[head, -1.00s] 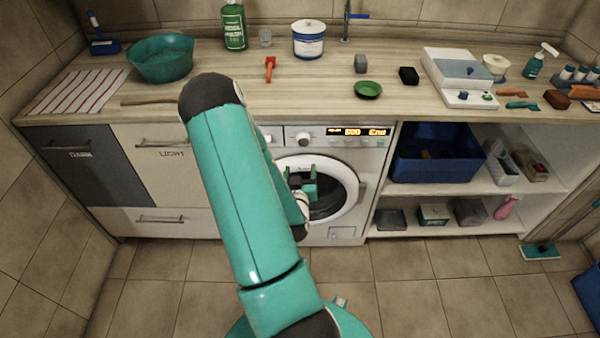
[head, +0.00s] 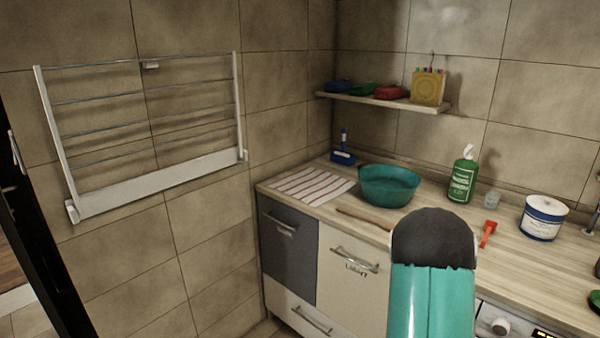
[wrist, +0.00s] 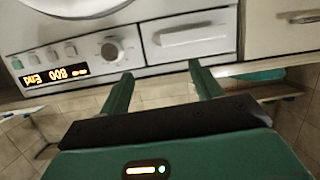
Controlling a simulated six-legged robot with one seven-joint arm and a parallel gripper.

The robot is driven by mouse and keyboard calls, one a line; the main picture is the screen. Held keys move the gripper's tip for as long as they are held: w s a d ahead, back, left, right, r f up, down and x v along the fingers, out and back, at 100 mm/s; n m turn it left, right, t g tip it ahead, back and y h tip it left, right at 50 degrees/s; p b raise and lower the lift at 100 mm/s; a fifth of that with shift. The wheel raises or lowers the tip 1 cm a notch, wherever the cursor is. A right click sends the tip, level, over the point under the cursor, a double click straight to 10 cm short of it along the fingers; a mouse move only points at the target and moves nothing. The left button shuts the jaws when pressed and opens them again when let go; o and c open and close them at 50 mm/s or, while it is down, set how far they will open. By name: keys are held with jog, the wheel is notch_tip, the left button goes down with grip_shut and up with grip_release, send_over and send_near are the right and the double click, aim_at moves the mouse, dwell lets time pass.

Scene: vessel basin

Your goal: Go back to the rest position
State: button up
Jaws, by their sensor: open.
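My gripper (wrist: 158,92) shows in the wrist view with its two green fingers apart and nothing between them. Beyond the fingers is the washing machine (wrist: 140,62), with its knob, drawer front and lit display, seen upside down. In the head view my teal arm with its dark joint rises at the lower middle right, in front of the counter. My gripper is out of sight in that view. A corner of the washing machine panel (head: 500,322) shows at the bottom right.
The counter (head: 540,280) holds a teal basin (head: 388,187), a striped cloth (head: 311,186), a green bottle (head: 462,178), a red tool (head: 488,234) and a white tub (head: 543,219). A wall shelf (head: 385,101) hangs above. A drying rack (head: 150,185) is on the left wall.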

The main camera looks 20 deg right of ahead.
jog(key=w+a+r+n+t+y, duration=0.1)
jog(key=w+a+r+n+y, duration=0.1)
jog(key=w+a+r+y, duration=0.65)
jog(key=w+a+r+n, duration=0.1)
jog(key=a+r+n, duration=0.15)
jog(key=a, duration=0.55)
jog(key=w+a+r+n, duration=0.15)
jog(key=a+r, duration=0.25)
jog(key=a, duration=0.4)
jog(key=s+a+r+n+g+y, duration=0.1)
jog(key=s+a+r+n+y, duration=0.1)
jog(key=s+a+r, duration=0.3)
jog(key=s+a+r+n+g+y, duration=0.1)
jog(key=s+a+r, duration=0.4)
jog(key=s+a, duration=0.5)
jog(key=a+n+y, duration=0.1)
jog(key=a+n, duration=0.1)
jog(key=shift+s+a+n+g, duration=0.2)
jog(key=shift+n+g, duration=0.1)
jog(key=shift+n, duration=0.1)
jog(key=shift+y, duration=0.25)
jog(key=c, duration=0.6)
jog(key=shift+d, duration=0.1)
jog(key=shift+d, duration=0.1)
